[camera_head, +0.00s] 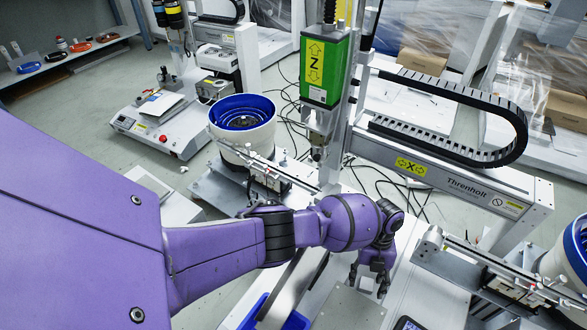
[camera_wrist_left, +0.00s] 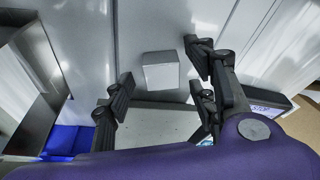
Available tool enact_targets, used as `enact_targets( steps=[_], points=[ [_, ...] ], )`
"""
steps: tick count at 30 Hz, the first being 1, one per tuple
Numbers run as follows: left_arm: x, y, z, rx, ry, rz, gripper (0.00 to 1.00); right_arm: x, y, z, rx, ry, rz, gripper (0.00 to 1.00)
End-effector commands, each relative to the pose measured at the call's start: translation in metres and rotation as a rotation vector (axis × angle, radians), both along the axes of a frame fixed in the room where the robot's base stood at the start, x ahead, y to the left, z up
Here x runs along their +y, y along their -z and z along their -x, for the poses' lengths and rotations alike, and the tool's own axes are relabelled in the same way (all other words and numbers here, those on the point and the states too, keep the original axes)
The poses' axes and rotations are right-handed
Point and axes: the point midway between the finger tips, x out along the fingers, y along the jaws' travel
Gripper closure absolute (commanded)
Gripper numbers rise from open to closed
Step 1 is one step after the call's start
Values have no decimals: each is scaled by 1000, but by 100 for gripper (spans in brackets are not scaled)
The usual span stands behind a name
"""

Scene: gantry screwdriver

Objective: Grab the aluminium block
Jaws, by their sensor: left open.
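The aluminium block (camera_wrist_left: 161,72) is a small pale grey box on a light grey surface in the left wrist view. It lies ahead of my left gripper (camera_wrist_left: 160,88), in the gap between the spread fingers and apart from them. My left gripper is open and empty. In the head view this gripper (camera_head: 370,281) points down over the work surface, right of centre at the bottom. My right gripper is in neither view.
A green Z-axis unit (camera_head: 325,68) hangs from the gantry beam (camera_head: 440,172) behind my gripper. A blue-lined bowl feeder (camera_head: 243,130) stands to the left, another (camera_head: 577,250) at the right edge. A feeder rail (camera_head: 500,268) lies right of my gripper. A blue bin (camera_wrist_left: 65,142) is at lower left.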

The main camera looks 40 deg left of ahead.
Motion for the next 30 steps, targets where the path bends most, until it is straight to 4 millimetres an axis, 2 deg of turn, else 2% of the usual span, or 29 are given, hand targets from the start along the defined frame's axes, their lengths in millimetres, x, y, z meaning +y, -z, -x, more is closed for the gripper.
enact_targets(
  steps=[5, 16, 25, 30],
  points=[
    [-1, -2, -2, -4, 0, 0, 48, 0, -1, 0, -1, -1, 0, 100],
    [-1, -3, -3, -5, 0, 0, 97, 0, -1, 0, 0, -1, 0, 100],
    [-1, -5, -3, -6, 1, 1, 97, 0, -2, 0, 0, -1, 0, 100],
    [-2, -19, -4, -8, 1, 3, 97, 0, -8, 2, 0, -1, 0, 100]
  ],
)
